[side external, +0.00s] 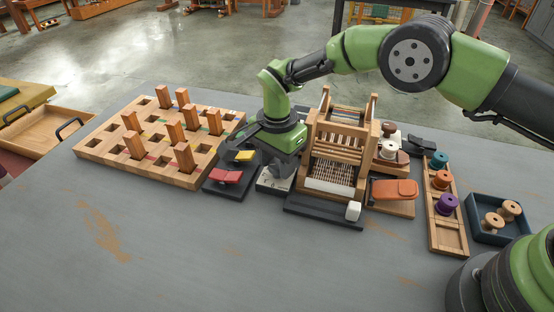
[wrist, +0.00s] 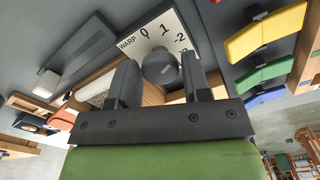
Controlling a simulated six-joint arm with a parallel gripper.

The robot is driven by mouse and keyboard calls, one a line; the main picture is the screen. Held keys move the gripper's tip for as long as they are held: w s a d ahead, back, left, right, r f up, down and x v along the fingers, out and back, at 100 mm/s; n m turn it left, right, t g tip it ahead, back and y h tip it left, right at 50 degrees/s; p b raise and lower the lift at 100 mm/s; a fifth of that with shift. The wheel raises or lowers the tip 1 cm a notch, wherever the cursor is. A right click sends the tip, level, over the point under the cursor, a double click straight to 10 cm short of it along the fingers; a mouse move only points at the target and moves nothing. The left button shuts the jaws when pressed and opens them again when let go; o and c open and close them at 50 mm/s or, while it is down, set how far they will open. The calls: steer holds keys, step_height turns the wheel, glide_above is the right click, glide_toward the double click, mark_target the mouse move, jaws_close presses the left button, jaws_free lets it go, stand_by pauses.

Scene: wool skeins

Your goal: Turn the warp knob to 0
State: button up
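The warp knob (wrist: 160,66) is a dark grey round knob on a white dial plate (wrist: 128,42) in the wrist view. The plate reads WARP, with 0, 1 and -2 visible; the rest is hidden by the knob and my gripper. I cannot tell which number the knob points to. My gripper (wrist: 158,62) is open, with one finger on each side of the knob; whether they touch it is unclear. In the side view my gripper (side external: 283,160) is low over the dial plate (side external: 268,183), hiding the knob.
A wooden loom (side external: 338,150) stands close right of my gripper. Red and yellow paddles (side external: 227,176) and a pegged wooden board (side external: 100,148) lie to the left. A spool rack (side external: 448,235) and blue tray (side external: 485,237) are at right. The front of the table is clear.

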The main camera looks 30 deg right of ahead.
step_height(320, 180, up, 10)
stand_by(0.7)
steer(key=shift+o, duration=0.2)
steer(key=shift+o, duration=1.2)
steer(key=shift+r, duration=0.1)
step_height(320, 180, up, 5)
steer(key=n, duration=0.1)
glide_above(277, 164)
step_height(277, 164, down, 15)
steer(key=n, duration=2.1)
steer(key=shift+n, duration=0.3)
